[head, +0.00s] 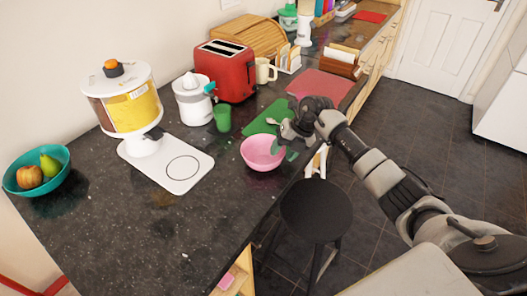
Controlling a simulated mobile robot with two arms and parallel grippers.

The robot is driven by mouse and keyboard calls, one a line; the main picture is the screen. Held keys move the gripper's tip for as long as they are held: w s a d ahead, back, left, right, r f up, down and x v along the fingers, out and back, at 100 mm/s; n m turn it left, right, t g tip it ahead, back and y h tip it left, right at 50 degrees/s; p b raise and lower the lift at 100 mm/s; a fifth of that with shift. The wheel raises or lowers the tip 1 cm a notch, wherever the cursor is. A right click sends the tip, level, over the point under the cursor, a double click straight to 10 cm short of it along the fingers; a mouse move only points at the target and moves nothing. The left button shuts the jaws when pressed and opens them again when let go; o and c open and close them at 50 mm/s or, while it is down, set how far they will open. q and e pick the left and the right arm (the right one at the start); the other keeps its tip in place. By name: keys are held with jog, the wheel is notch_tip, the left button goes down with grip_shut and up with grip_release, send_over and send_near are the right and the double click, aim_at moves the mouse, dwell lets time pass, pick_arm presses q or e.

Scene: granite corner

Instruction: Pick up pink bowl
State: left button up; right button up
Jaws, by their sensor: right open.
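The pink bowl (262,153) stands upright on the dark granite counter, near its front edge. My right arm comes in from the right. My right gripper (288,143) is open at the right rim of the bowl. I cannot tell whether its fingers touch the rim, as the fingertips are small and partly merge with the dark background. The bowl looks empty inside. My left gripper is not in view.
A green board (268,118) lies just behind the bowl, with a green cup (222,119) to its left. A dispenser (135,100) and a teal fruit bowl (38,172) stand at left. A black stool (317,211) stands below the counter edge. The front counter is clear.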

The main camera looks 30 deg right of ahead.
jog(key=shift+w+a+f, duration=0.2)
jog(key=shift+a+f, duration=0.05)
jog(key=shift+f, duration=0.35)
grip_shut()
jog(key=shift+r, duration=0.2)
